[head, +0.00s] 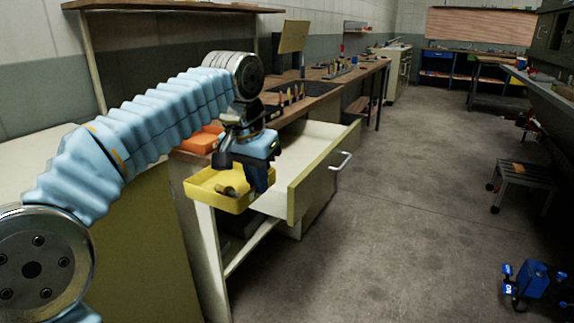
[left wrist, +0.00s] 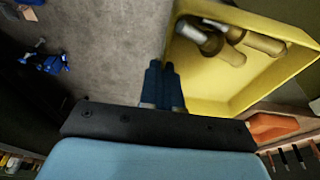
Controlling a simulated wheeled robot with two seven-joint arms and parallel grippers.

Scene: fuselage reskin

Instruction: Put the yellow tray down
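The yellow tray (head: 212,200) is in the air by the front edge of the workbench, to the left of the open drawer. My left gripper (head: 250,180) is at the tray's right side. In the left wrist view its two dark fingers (left wrist: 161,85) are close together on the wall of the tray (left wrist: 232,85). Several dull brass-coloured and dark cylindrical pieces (left wrist: 235,42) lie inside the tray. The far faces of the fingers are hidden. My right gripper is not in view.
The open drawer (head: 318,172) juts from the wooden workbench (head: 335,85). An orange bin (head: 201,140) stands on the bench behind the tray. Tools stand farther back. A step stool (head: 523,175) and a blue object (head: 535,280) are at right. The middle floor is clear.

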